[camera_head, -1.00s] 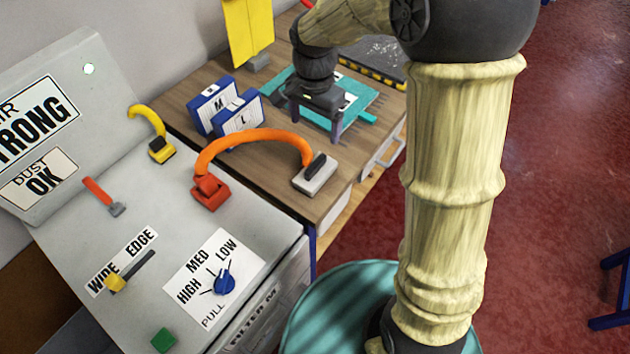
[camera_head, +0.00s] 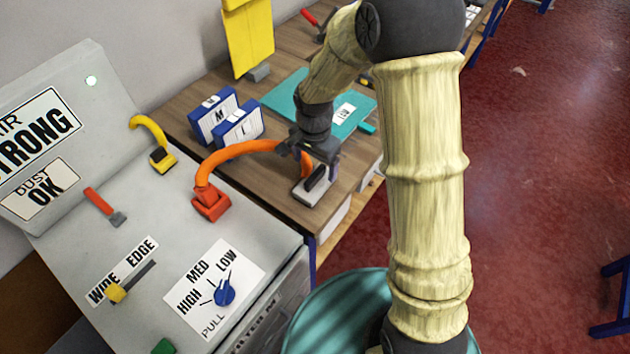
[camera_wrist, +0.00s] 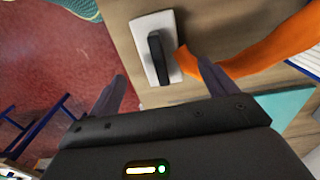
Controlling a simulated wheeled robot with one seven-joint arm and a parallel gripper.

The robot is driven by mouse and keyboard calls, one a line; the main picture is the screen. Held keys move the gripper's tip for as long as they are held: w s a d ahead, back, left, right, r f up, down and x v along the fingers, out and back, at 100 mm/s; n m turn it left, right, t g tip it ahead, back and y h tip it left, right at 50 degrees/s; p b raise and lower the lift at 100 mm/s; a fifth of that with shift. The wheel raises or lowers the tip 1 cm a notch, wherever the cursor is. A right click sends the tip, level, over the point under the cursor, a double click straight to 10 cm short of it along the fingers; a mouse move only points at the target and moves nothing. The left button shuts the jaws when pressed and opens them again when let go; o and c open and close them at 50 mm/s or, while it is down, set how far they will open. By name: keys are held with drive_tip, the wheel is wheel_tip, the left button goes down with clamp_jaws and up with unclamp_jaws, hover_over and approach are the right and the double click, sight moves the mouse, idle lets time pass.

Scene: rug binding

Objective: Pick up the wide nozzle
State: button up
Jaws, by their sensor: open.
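The wide nozzle (camera_head: 312,192) is a flat pale grey plate with a black upright grip bar, at the end of an orange hose (camera_head: 240,148). It lies on the wooden table near its front edge. In the wrist view the nozzle (camera_wrist: 143,36) is at top centre, with its black bar lying between the lines of my two fingers. My gripper (camera_head: 309,158) is open and empty, above and partly in front of the nozzle in the head view. The wrist view shows its fingers (camera_wrist: 160,74) apart; I cannot tell the exact height gap.
A grey machine (camera_head: 75,240) with a blue dial (camera_head: 224,292) stands at left; the hose's red base (camera_head: 211,204) sits on it. Blue M and L boxes (camera_head: 225,118) and a teal mat (camera_head: 345,118) lie behind the nozzle. Red floor is right of the table.

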sight(315, 174)
drive_tip(key=shift+s+a+f, duration=0.15)
drive_tip(key=shift+f, duration=0.65)
drive_tip(key=shift+d, duration=0.2)
drive_tip(key=shift+f, duration=0.1)
drive_tip(key=shift+f, duration=0.2)
drive_tip(key=shift+f+p, duration=0.65)
drive_tip(key=shift+f, duration=1.7)
drive_tip(key=shift+w, duration=0.2)
drive_tip(key=c, duration=1.3)
